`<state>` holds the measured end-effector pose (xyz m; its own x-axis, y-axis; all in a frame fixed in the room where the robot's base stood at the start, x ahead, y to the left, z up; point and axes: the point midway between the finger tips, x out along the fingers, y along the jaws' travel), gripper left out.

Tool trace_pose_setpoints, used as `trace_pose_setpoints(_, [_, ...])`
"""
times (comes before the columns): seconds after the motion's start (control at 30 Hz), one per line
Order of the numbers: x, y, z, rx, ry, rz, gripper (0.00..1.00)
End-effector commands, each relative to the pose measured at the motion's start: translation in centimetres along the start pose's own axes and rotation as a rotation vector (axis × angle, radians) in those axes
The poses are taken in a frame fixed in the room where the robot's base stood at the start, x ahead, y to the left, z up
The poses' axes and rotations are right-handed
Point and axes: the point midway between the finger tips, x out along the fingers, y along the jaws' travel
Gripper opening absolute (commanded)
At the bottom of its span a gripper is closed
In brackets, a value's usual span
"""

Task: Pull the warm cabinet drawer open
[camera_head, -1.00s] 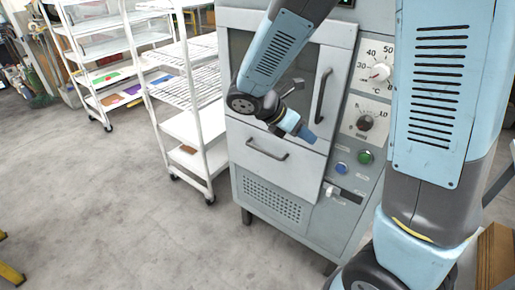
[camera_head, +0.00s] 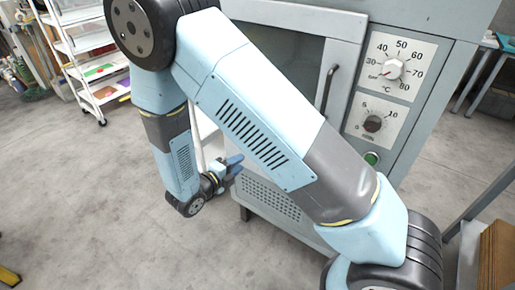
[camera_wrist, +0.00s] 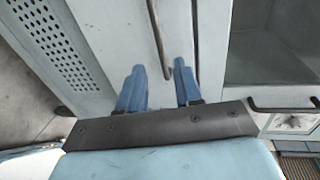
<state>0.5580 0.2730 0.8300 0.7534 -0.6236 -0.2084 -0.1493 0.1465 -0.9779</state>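The warm cabinet (camera_head: 300,45) is grey, with a glazed upper door. My arm hides nearly all of its drawer in the head view. The pale drawer front (camera_wrist: 115,40) shows in the wrist view, with its dark bar handle (camera_wrist: 158,38) running down the picture. My gripper (camera_wrist: 160,72) is open, with two blue fingers spread. The near end of the handle lies between the fingertips in the picture, with gaps on both sides; I cannot tell the depth. In the head view my gripper (camera_head: 238,165) is low at the cabinet's front left.
The door handle (camera_head: 328,90), dials (camera_head: 392,69) and green button (camera_head: 371,158) are on the cabinet's right. A perforated panel (camera_head: 268,204) is below the drawer. White shelving (camera_head: 95,50) stands at the left. The floor (camera_head: 70,190) in front is clear.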

Motion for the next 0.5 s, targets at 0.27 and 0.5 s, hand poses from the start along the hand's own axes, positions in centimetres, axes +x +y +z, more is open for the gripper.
trace_pose_setpoints(0.27, [1.2, 0.6, 0.4, -0.028, -0.025, -0.007, 0.34])
trace_pose_setpoints(0.5, [5.1, 0.6, 0.6, -0.028, -0.026, -0.007, 0.34])
